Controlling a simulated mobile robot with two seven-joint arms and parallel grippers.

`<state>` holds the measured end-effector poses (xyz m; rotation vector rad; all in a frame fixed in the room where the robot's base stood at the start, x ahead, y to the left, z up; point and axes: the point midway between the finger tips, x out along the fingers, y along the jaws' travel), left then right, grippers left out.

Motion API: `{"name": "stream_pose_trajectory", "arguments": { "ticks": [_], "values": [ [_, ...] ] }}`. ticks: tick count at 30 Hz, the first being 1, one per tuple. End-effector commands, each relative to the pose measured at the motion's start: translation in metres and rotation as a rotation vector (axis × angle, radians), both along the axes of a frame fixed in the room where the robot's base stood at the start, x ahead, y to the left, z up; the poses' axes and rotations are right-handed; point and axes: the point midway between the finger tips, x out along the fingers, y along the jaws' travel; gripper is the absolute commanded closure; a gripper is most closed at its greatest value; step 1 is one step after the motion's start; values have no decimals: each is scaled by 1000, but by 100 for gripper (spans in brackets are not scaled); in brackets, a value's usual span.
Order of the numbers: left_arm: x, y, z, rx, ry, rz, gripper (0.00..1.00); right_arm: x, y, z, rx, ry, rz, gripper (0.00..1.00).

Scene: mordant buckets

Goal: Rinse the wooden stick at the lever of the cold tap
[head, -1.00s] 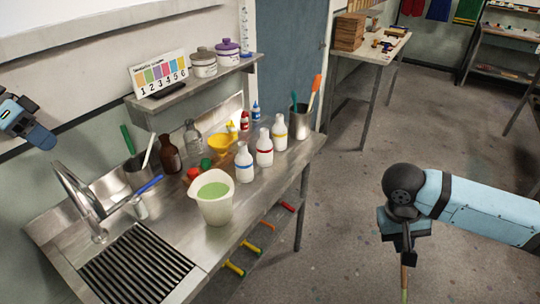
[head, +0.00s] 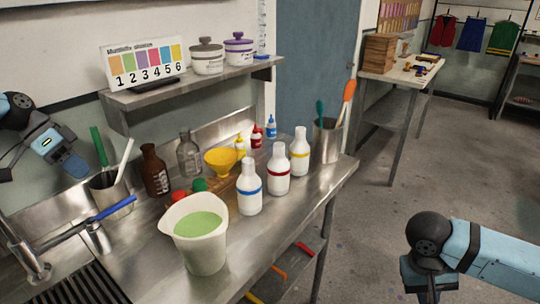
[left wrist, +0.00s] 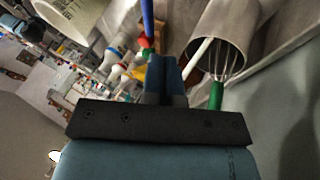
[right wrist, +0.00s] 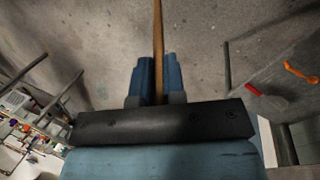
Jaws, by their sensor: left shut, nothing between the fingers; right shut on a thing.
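My right gripper (right wrist: 157,78) is shut on a wooden stick (right wrist: 157,35). The stick runs up and out of the top of the right wrist view, over the floor. In the head view my right gripper (head: 429,293) is at the bottom edge, clear of the sink bench, and the stick is out of view. The tap's blue lever (head: 112,208) is at the left, beside the metal tap (head: 30,258); the lever also shows in the left wrist view (left wrist: 148,18). My left gripper (head: 72,164) is shut and empty, above and left of the lever.
A white jug (head: 188,262) of green liquid stands on the metal bench right of the lever. A utensil pot (head: 108,196), a brown bottle (head: 155,172) and white bottles (head: 249,192) stand around it. The drain grid (head: 60,290) is at lower left. Open floor (head: 400,200) lies to the right.

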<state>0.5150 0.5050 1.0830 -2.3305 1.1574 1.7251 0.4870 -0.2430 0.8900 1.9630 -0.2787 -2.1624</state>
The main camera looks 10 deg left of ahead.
Motion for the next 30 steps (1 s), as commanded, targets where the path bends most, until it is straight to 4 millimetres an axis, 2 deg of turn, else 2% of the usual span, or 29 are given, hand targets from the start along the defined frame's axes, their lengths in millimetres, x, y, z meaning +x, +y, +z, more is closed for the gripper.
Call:
{"name": "stream_pose_trajectory", "arguments": {
  "ticks": [9,15,30],
  "values": [
    [6,-31,-51,0,4,0,100,0,0,-10,0,0,0,100],
    [9,-44,-70,0,2,1,100,0,0,-13,0,0,0,100],
    [10,-48,-73,-1,0,1,100,0,0,-13,0,0,0,100]
  ]
}}
